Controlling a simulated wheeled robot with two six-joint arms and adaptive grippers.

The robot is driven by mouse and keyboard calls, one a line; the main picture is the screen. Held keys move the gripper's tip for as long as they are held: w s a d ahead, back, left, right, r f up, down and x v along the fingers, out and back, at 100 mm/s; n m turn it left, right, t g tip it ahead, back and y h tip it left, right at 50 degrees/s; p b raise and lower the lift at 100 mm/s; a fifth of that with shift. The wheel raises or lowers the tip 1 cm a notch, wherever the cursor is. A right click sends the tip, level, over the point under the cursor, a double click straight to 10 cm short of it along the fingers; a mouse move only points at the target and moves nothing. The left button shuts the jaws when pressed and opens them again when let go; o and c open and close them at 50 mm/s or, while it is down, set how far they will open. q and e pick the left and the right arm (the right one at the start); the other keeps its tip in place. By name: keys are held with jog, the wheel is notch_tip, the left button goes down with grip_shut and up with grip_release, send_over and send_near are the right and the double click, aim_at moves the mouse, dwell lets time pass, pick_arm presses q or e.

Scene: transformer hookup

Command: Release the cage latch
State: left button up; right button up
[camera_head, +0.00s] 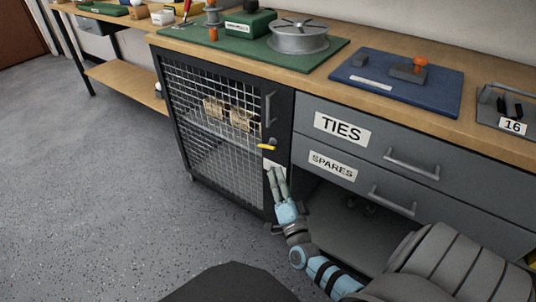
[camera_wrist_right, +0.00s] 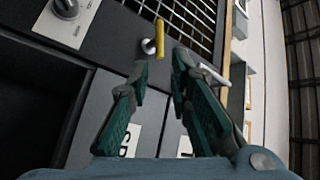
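The cage door (camera_head: 215,125) is a wire mesh panel in a dark frame and looks closed. Its yellow latch lever (camera_head: 266,147) sits on the frame to the right of the mesh, below the door handle (camera_head: 270,108). In the right wrist view the yellow latch (camera_wrist_right: 160,38) stands just beyond the fingertips, beside a round metal pivot (camera_wrist_right: 149,47). My right gripper (camera_head: 273,170) is just below the latch, pointing up at it. In the wrist view the right gripper (camera_wrist_right: 160,68) has its fingers apart with nothing between them. My left gripper is out of view.
Drawers labelled TIES (camera_head: 341,129) and SPARES (camera_head: 333,165) are right of the cage, above an open bay (camera_head: 345,225). The worktop holds a green mat (camera_head: 180,33) with a metal reel (camera_head: 299,38) and a blue board (camera_head: 395,85). A knob (camera_wrist_right: 66,8) shows in the wrist view.

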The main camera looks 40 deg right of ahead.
aim_at(268, 147)
jog(key=b+x, duration=0.3)
jog(key=x, duration=0.8)
jog(key=shift+w+f, duration=0.1)
jog(key=shift+w+d, duration=0.1)
jog(key=shift+w, duration=0.2)
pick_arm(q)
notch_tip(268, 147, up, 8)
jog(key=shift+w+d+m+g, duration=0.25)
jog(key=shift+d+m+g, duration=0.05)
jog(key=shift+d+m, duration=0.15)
pick_arm(e)
grip_shut()
